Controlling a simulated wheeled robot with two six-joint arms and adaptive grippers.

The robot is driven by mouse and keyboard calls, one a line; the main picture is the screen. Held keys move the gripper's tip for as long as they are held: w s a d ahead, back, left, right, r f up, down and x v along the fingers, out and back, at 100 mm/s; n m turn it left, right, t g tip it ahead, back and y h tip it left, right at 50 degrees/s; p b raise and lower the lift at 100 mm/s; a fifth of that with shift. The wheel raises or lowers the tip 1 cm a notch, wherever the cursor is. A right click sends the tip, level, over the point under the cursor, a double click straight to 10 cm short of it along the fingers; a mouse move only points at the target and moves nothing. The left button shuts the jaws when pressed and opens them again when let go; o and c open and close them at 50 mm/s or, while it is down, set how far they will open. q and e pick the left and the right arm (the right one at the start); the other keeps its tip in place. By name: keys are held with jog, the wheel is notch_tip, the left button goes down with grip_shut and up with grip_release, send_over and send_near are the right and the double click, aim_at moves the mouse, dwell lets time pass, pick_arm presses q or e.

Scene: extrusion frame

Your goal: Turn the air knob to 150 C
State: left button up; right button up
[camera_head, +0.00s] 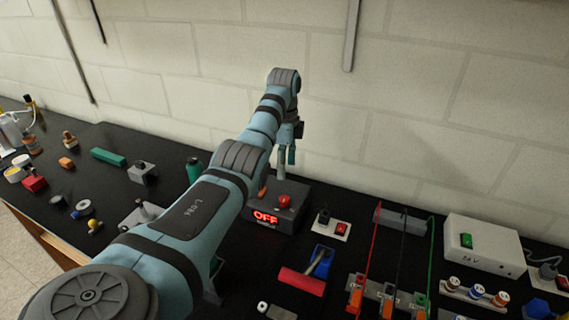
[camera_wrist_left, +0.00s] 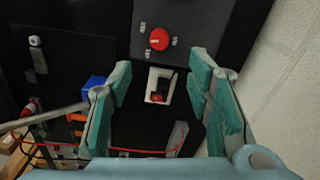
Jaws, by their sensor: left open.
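The red knob (camera_head: 284,201) sits on top of a dark grey box (camera_head: 292,221) whose red display reads OFF. In the left wrist view the knob (camera_wrist_left: 159,38) shows from above with a pale pointer mark and small white labels around it, too small to read. My left gripper (camera_head: 287,158) is above the box in the head view. In the left wrist view its two teal fingers (camera_wrist_left: 162,66) are spread with nothing between them. The knob lies beyond the fingertips, towards the top of that view, apart from them. My left arm hides part of the box.
A white plate with a red switch (camera_head: 341,229) stands right of the box. A blue and red tool (camera_head: 308,275) lies in front. Test leads and a white power box (camera_head: 484,246) stand further right. The wall is close behind the bench.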

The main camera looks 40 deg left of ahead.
aim_at(285, 199)
pick_arm(q)
notch_tip(285, 199, down, 12)
jog(key=shift+d+f+b, duration=0.1)
jog(key=shift+f+b, duration=0.05)
jog(key=shift+b, duration=1.1)
jog(key=shift+c, duration=0.3)
grip_shut()
